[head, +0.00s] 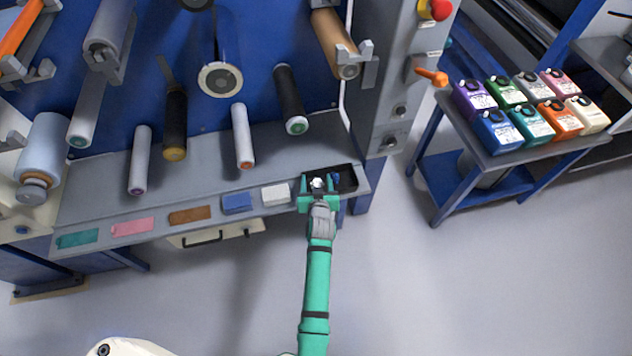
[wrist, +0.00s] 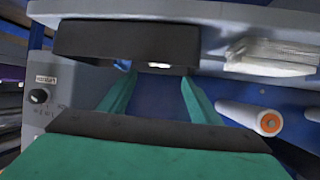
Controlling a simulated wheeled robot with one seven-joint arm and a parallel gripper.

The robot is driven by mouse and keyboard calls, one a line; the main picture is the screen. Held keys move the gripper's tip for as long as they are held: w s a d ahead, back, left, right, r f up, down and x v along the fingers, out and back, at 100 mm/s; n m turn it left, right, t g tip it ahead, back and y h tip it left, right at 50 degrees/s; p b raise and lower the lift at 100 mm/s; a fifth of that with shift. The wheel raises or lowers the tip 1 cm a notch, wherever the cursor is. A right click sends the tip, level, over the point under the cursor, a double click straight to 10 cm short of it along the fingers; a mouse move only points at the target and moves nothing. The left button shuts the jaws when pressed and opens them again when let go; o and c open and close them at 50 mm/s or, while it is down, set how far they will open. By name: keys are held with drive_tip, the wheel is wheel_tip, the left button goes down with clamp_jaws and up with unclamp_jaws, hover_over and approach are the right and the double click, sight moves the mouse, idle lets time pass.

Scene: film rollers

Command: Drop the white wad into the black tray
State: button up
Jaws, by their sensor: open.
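The black tray (head: 347,170) sits at the right end of the grey ledge; its dark wall (wrist: 110,42) spans the upper part of the wrist view. The white wad (head: 317,184) shows between the fingers of my gripper (head: 318,181) at the tray's left part. In the wrist view, the white wad (wrist: 159,65) peeks past the tray's rim, between and beyond the open fingertips (wrist: 156,79). My gripper is open, with a gap either side of the wad. Most of the wad is hidden by the tray wall, and I cannot tell whether it rests on the tray floor.
A small blue piece (wrist: 122,65) shows at the tray's rim. White (head: 276,194), blue (head: 238,203), brown (head: 192,215), pink and teal pads line the ledge to the left. Rollers (head: 242,136) hang above it. A side table (head: 470,155) with several bottles stands right; the floor between is clear.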

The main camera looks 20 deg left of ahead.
drive_tip(key=shift+d+r, duration=0.15)
drive_tip(key=shift+r, duration=0.05)
drive_tip(key=s+d+r+m+t+h, duration=0.1)
drive_tip(key=s+d+r, duration=0.1)
drive_tip(key=s+d, duration=0.5)
drive_tip(key=s+d+r+m+h, duration=0.1)
drive_tip(key=s+d+r, duration=0.15)
drive_tip(key=s, duration=0.85)
drive_tip(key=s+d+r+m+t+h, duration=0.1)
drive_tip(key=s+d+r, duration=0.1)
drive_tip(key=s+d, duration=0.5)
drive_tip(key=s+d+r+h, duration=0.1)
drive_tip(key=s+r, duration=0.5)
drive_tip(key=s, duration=0.3)
drive_tip(key=s+d+r+m+t+h, duration=0.1)
drive_tip(key=s+d+r, duration=0.1)
drive_tip(key=s+r, duration=0.4)
drive_tip(key=s, duration=0.3)
drive_tip(key=shift+s+d+r+m+t, duration=0.2)
drive_tip(key=shift+s+m+t, duration=0.1)
drive_tip(key=shift+s, duration=0.05)
drive_tip(key=shift+w, duration=0.15)
